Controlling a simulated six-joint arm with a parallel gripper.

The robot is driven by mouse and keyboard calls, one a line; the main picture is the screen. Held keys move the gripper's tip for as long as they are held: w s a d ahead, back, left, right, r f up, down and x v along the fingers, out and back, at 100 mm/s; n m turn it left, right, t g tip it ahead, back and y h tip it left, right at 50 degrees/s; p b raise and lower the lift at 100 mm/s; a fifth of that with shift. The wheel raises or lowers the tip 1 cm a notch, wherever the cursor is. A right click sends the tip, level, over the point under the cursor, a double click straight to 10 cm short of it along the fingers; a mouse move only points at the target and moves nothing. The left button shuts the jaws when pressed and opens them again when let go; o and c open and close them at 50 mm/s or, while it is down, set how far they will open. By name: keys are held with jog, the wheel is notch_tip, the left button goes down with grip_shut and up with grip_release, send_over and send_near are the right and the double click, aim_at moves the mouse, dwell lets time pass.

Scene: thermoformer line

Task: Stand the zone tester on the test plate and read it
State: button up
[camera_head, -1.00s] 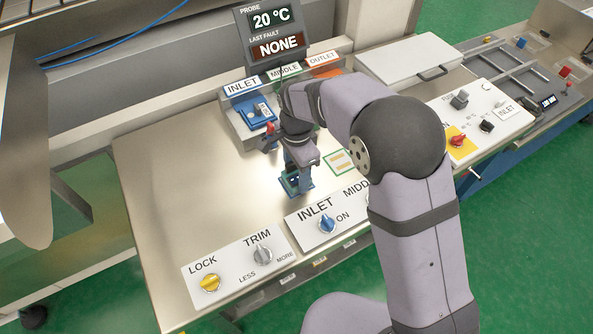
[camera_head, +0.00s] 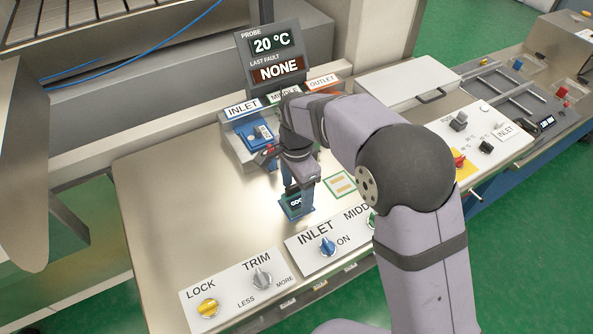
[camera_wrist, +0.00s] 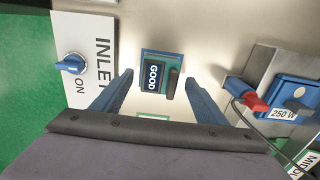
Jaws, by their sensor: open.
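The zone tester (camera_wrist: 155,77) is a small green block with a dark screen that reads GOOD. It sits on a blue rectangle (camera_wrist: 147,53) on the bench top. In the head view the tester (camera_head: 295,202) is partly covered by my gripper (camera_head: 300,196). In the wrist view my gripper (camera_wrist: 158,80) is open, with one blue finger on each side of the tester and gaps between. A green-bordered plate with gold strips (camera_head: 341,185) lies to the right of the tester; I cannot tell which of the two spots is the test plate.
The display (camera_head: 274,58) reads PROBE 20 °C and LAST FAULT NONE. A blue heater block (camera_head: 252,133) with a red plug is in the INLET bay behind. Knob panels for LOCK and TRIM (camera_head: 236,283) and INLET (camera_head: 319,257) line the front. The bench left of the tester is clear.

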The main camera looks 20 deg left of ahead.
aim_at(297, 198)
notch_tip(297, 198, up, 10)
jog(key=b, duration=0.2)
jog(key=s+d+f+n, duration=0.1)
jog(key=d, duration=0.4)
jog(key=s+d+f+n, duration=0.1)
jog(key=d+f, duration=0.1)
jog(key=d, duration=0.4)
jog(key=d+f+n, duration=0.2)
jog(key=d, duration=0.4)
jog(key=shift+s+d, duration=0.15)
jog(key=shift+s, duration=0.25)
jog(key=s+d+f+n, duration=0.5)
jog(key=s+d+f, duration=0.1)
jog(key=s+d, duration=0.5)
jog(key=shift+s+d+f, duration=0.2)
jog(key=shift+s+f, duration=0.05)
jog(key=shift+s, duration=0.25)
